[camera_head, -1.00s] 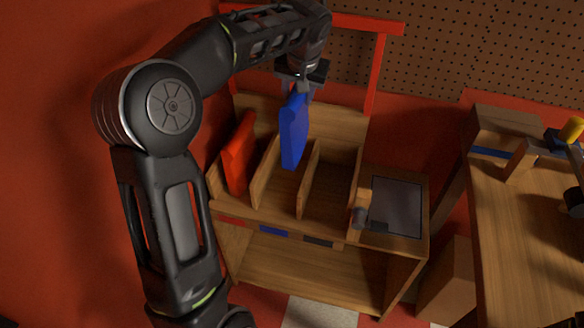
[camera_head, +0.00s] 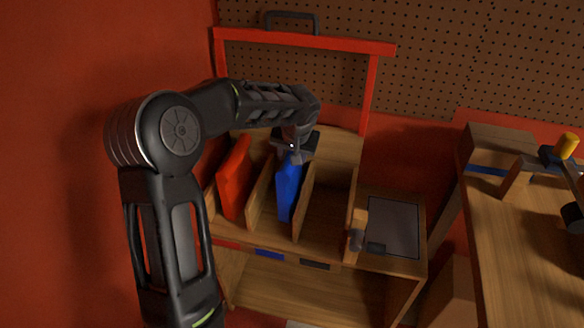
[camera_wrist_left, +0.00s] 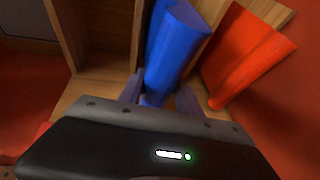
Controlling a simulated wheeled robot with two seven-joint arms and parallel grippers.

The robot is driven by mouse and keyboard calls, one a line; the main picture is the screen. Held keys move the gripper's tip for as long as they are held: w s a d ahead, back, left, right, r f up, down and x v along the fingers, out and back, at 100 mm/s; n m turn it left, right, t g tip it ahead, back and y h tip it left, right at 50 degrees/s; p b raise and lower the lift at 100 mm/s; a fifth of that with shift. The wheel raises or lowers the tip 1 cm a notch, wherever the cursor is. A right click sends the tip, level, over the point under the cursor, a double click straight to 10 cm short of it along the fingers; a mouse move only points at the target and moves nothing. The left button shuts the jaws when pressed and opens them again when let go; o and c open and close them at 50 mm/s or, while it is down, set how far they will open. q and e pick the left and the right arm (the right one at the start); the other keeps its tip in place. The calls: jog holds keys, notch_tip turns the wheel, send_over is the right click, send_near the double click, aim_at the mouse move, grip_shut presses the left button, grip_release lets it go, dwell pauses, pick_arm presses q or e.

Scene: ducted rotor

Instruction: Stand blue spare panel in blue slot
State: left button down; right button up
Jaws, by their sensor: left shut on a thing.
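The blue spare panel (camera_head: 287,190) stands roughly upright in the middle compartment of the wooden rack, the one above the blue label (camera_head: 269,254). My left gripper (camera_head: 292,158) is shut on its top end, from above. In the left wrist view the blue panel (camera_wrist_left: 172,52) runs away from between my left fingers (camera_wrist_left: 158,97). Whether its lower edge rests on the compartment floor, I cannot tell. The red panel (camera_head: 235,178) stands in the left compartment, above a red label. My right gripper is not in view.
The right compartment (camera_head: 325,215), above a dark label (camera_head: 314,264), is empty. Wooden dividers stand close on both sides of the blue panel. A grey plate (camera_head: 393,228) lies right of the rack. A red frame (camera_head: 310,40) rises behind. A wooden bench (camera_head: 520,240) stands at right.

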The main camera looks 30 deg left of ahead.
pick_arm(q)
jog(key=shift+f, duration=2.05)
jog(key=shift+f+b, duration=0.15)
jog(key=shift+b, duration=0.15)
jog(key=c, duration=0.8)
grip_release()
jog(key=v, duration=1.2)
